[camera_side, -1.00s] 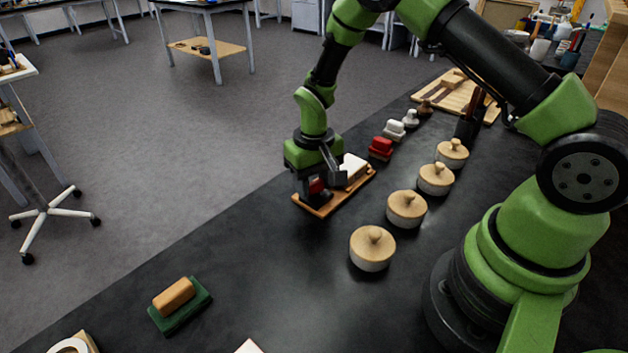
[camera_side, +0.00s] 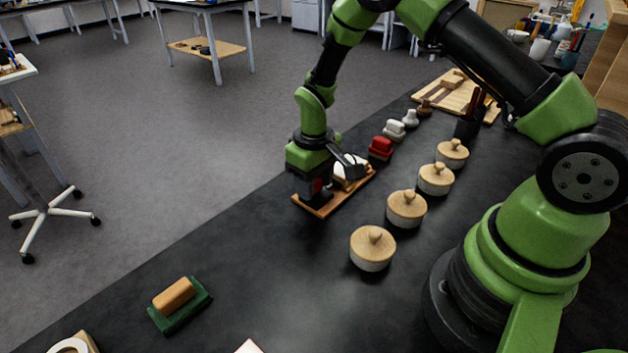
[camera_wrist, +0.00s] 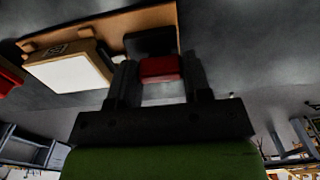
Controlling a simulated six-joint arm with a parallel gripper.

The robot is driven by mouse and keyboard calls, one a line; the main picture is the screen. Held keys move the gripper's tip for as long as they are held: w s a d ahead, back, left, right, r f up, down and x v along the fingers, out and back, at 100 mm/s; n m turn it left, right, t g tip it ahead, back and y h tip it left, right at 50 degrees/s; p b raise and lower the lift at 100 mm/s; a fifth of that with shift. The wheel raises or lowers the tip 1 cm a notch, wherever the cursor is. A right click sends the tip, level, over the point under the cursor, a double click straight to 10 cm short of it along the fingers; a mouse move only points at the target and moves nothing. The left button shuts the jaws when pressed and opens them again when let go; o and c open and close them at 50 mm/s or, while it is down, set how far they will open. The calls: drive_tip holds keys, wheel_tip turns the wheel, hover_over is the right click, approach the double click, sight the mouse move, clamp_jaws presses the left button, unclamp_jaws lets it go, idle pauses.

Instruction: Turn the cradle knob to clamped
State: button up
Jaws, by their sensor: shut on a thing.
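The cradle is a wooden board (camera_side: 330,206) near the table's far edge; in the wrist view its board (camera_wrist: 150,20) lies at the top. A pale block in a wooden holder (camera_side: 357,168) sits on it; its white face (camera_wrist: 72,74) fills the left of the wrist view. My gripper (camera_wrist: 160,76) is over the near end of the board, with its two dark fingers either side of a red knob (camera_wrist: 160,68), shut on it. A dark piece shows beside the knob. In the side view my gripper (camera_side: 314,192) mostly hides the knob. I cannot read the knob's setting.
Several round pots with wooden lids (camera_side: 406,208) stand in a row to the right. A red piece (camera_side: 380,149) and white pieces are behind the cradle. A green block with a wooden handle (camera_side: 178,303) lies front left. The table between is clear.

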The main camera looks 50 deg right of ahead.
drive_tip(key=o, duration=0.9)
drive_tip(key=shift+r, duration=0.15)
wheel_tip(320, 180, up, 9)
drive_tip(key=shift+r, duration=0.4)
drive_tip(key=s+a+r+m+t, duration=0.1)
drive_tip(key=s+r+t, duration=0.1)
drive_tip(key=s+r, duration=0.35)
drive_tip(key=s+a+r+m+t, duration=0.1)
drive_tip(key=s+r, duration=0.1)
drive_tip(key=r, duration=0.6)
drive_tip(key=s+r+t, duration=0.1)
drive_tip(key=s, duration=0.3)
drive_tip(key=s+a+r+m+t+y, duration=0.1)
drive_tip(key=s, duration=0.3)
drive_tip(key=s+a+r+m+t+y, duration=0.1)
drive_tip(key=s+r+t, duration=0.1)
drive_tip(key=s, duration=0.2)
drive_tip(key=shift+s+r, duration=0.1)
